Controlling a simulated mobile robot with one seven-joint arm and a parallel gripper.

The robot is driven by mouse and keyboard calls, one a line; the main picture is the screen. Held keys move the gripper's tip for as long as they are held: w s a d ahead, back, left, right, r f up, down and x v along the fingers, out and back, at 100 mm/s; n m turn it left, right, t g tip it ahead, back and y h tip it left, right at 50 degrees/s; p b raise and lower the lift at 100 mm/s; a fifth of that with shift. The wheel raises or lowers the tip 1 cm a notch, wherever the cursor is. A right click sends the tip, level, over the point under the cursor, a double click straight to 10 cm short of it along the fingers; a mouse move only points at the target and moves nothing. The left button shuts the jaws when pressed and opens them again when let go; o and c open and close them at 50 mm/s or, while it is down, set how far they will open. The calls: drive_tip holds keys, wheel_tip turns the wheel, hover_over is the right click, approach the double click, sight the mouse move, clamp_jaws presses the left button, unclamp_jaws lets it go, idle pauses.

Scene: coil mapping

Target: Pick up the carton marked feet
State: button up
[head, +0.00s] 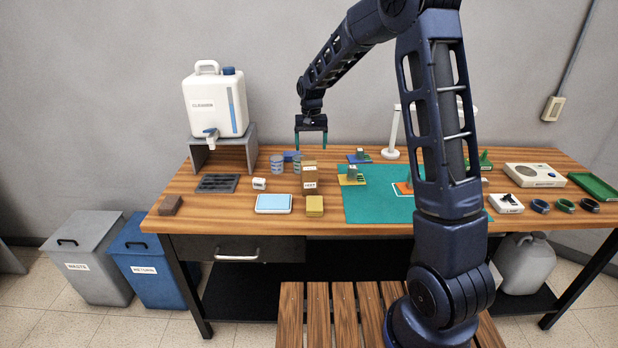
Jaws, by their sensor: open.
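A brown upright carton (309,174) with a small white label stands on the wooden workbench, left of the green mat. The label's text is too small to read for certain. My gripper (311,144) points down above and slightly behind the carton. Its green-tipped fingers are apart, and nothing shows between them. I cannot tell the exact height of the fingertips over the carton.
A light blue tray (273,203) lies front left. The green mat (365,211) holds coloured stands. A white cleaner jug (215,104) stands back left.

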sight(309, 162)
drive_tip(key=shift+w+a+f, duration=0.2)
drive_tip(key=shift+a+f, duration=0.2)
drive_tip(key=shift+f, duration=0.2)
wheel_tip(309, 162, down, 5)
drive_tip(key=shift+f, duration=0.2)
drive_tip(key=shift+s+f, duration=0.2)
drive_tip(key=shift+f, duration=1.1)
drive_tip(key=shift+s+f, duration=0.15)
drive_tip(key=shift+f, duration=1.15)
drive_tip(key=shift+c, duration=0.2)
drive_tip(key=c, duration=1.2)
